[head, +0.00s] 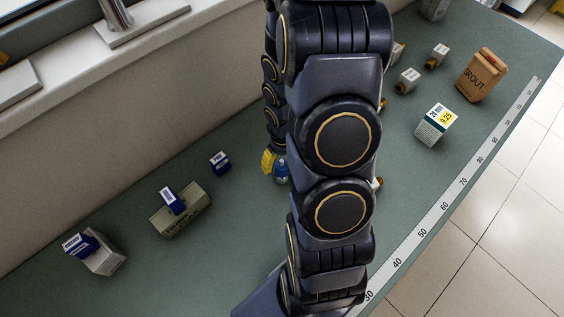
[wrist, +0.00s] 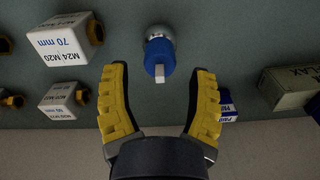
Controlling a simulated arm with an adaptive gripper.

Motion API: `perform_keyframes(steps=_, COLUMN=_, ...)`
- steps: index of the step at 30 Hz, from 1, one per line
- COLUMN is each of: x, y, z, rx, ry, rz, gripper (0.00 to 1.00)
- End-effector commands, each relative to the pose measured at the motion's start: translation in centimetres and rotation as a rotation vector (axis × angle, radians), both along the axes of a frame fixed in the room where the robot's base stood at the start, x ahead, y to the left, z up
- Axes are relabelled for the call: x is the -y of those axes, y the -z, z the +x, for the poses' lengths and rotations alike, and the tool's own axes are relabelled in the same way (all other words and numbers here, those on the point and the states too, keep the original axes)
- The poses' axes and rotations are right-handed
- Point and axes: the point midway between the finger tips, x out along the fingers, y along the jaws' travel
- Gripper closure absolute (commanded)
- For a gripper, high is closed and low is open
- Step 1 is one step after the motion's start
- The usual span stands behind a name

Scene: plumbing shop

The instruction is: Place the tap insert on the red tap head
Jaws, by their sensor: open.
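My gripper (wrist: 162,70) points down at the bench with its yellow fingers spread wide, and nothing is clamped in it. In the wrist view a blue tap head with a silver rounded end (wrist: 159,52) lies between and just beyond the fingertips; contact cannot be told. In the head view it shows (head: 281,172) beside a yellow finger (head: 268,160), partly behind my arm. Brass fittings with white label blocks lie to the left in the wrist view, one marked M24 M20 70 mm (wrist: 66,38); they may be tap inserts. I see no red tap head; my arm hides part of the bench.
The head view shows more labelled fittings (head: 408,80), a grout bag (head: 481,74) and a white-green box (head: 436,124) at right. A small blue box (head: 220,162) and a flax box (head: 181,214) stand left. A ruler strip (head: 443,207) lines the front edge.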

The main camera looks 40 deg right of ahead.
Motion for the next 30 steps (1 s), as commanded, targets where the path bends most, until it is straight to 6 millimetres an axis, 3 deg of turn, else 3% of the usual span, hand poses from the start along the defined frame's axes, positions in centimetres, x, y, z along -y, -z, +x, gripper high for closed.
perform_keyframes(steps=12, x=0.1, y=-7.3, z=0.1, rx=0.005, ry=0.000, rz=-0.004, gripper=0.42)
perform_keyframes(steps=21, x=-0.3, y=-10.0, z=0.0, rx=-0.001, ry=-0.006, rz=-0.006, gripper=0.42)
perform_keyframes(steps=26, x=-3.0, y=-13.4, z=-1.0, rx=-0.038, ry=-0.049, rz=-0.035, gripper=0.42)
perform_keyframes(steps=30, x=-7.2, y=-17.6, z=-3.7, rx=-0.086, ry=-0.095, rz=-0.052, gripper=0.42)
